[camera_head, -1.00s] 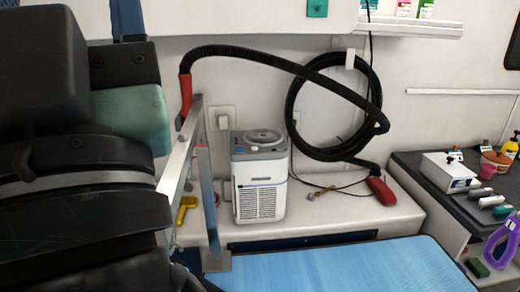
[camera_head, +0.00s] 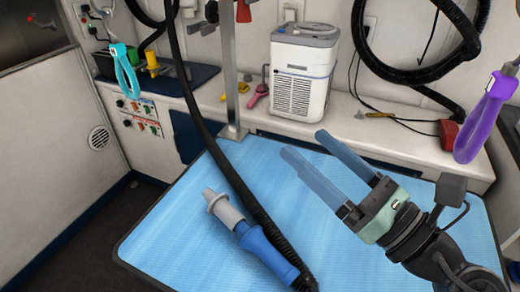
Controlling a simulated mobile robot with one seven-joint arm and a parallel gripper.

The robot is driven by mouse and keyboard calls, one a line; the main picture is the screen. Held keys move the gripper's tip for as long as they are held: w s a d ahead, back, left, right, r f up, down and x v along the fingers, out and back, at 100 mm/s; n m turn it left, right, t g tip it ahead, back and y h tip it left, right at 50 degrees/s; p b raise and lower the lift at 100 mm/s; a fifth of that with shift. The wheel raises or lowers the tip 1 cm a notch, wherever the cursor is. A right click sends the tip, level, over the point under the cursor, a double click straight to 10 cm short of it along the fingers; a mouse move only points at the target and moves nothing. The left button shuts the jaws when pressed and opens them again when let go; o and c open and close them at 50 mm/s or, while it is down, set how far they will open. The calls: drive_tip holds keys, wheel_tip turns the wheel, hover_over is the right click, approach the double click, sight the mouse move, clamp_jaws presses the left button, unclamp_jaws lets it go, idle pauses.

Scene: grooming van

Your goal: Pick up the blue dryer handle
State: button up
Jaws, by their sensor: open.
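The blue dryer handle (camera_head: 262,252) lies on the light blue grooming table mat (camera_head: 180,243), near the bottom middle of the picture. A grey nozzle (camera_head: 222,208) is on its upper left end. A black ribbed hose (camera_head: 222,165) comes down from the top and runs to the handle's lower end. My gripper (camera_head: 301,146) is open and empty, right of and above the handle in the picture. Its two long blue-grey fingers point to the upper left, apart from the handle.
A metal post (camera_head: 230,80) stands at the mat's far edge. Behind it, a white and grey boxy unit (camera_head: 302,75) sits on the white bench. A purple tool (camera_head: 483,120) hangs at the right and a turquoise one (camera_head: 126,72) at the left. Much of the mat is clear.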

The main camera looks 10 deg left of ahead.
wheel_tip(320, 180, down, 16)
drive_tip(key=s+d+g+h+b, duration=0.2)
drive_tip(key=d+g+h, duration=0.1)
drive_tip(key=g, duration=0.1)
drive_tip(key=n+g+h+b, duration=0.1)
drive_tip(key=g, duration=0.1)
approach(278, 257)
drive_tip(key=x, duration=0.6)
drive_tip(key=shift+w+a+f, duration=0.2)
drive_tip(key=shift+b+x, duration=0.5)
drive_tip(key=shift+x, duration=2.45)
clamp_jaws()
